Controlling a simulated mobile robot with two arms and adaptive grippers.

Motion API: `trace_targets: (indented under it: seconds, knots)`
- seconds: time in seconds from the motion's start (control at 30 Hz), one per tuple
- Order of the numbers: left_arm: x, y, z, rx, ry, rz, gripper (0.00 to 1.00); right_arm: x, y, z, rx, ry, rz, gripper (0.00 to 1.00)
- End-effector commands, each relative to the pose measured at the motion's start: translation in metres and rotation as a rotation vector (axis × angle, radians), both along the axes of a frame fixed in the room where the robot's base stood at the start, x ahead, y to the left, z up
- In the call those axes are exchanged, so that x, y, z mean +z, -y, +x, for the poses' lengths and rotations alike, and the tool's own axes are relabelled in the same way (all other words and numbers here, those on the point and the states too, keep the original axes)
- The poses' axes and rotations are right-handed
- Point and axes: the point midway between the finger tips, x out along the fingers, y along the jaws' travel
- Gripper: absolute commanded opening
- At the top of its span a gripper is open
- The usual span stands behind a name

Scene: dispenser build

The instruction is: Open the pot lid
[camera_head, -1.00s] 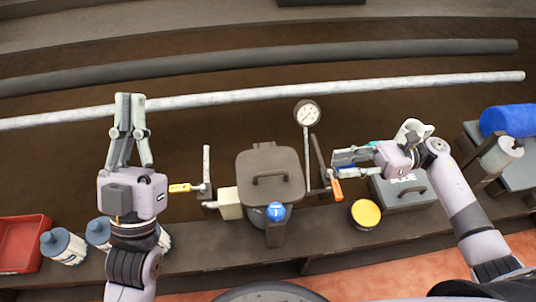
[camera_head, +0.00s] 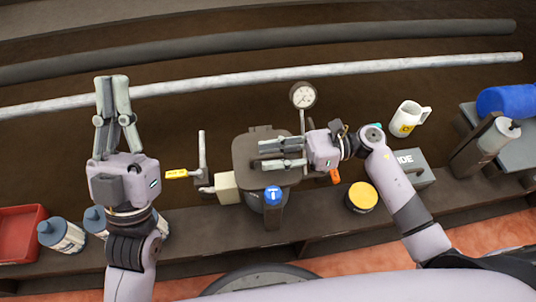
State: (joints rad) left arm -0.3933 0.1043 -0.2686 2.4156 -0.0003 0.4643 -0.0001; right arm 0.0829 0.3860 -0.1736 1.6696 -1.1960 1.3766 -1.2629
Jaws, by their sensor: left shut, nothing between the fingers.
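The dark brown pot (camera_head: 246,145) stands on the bench in the middle, with its lid down. My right gripper (camera_head: 264,156) is over the lid, its fingers pointing left and a gap showing between them. They cover the lid's handle, so I cannot tell whether they touch it. My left gripper (camera_head: 113,80) is shut and empty, pointing up, well to the left of the pot.
A pressure gauge (camera_head: 303,95) rises behind the pot. A valve with a yellow handle (camera_head: 177,174) is on its left. A yellow-topped can (camera_head: 362,196), a white mug (camera_head: 406,120) and a grey box (camera_head: 412,165) stand to the right. A red tray (camera_head: 20,235) is at far left.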

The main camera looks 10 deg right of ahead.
Motion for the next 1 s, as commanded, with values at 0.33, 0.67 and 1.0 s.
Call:
trace_targets:
  seconds: [0.33,0.67,1.0]
  knots:
    - [0.0034,-0.0006,-0.0041,-0.002,0.027,-0.008,0.00,0.0005,-0.0124,-0.0001,0.000,0.000,0.000,0.30]
    - [0.0027,-0.0003,-0.0031,-0.002,0.023,-0.007,0.00,0.0004,-0.0119,-0.0001,0.000,0.000,0.000,0.14]
    - [0.0024,-0.0003,-0.0027,-0.001,0.021,-0.006,0.00,0.0004,-0.0117,0.0001,-0.001,0.000,0.000,0.00]
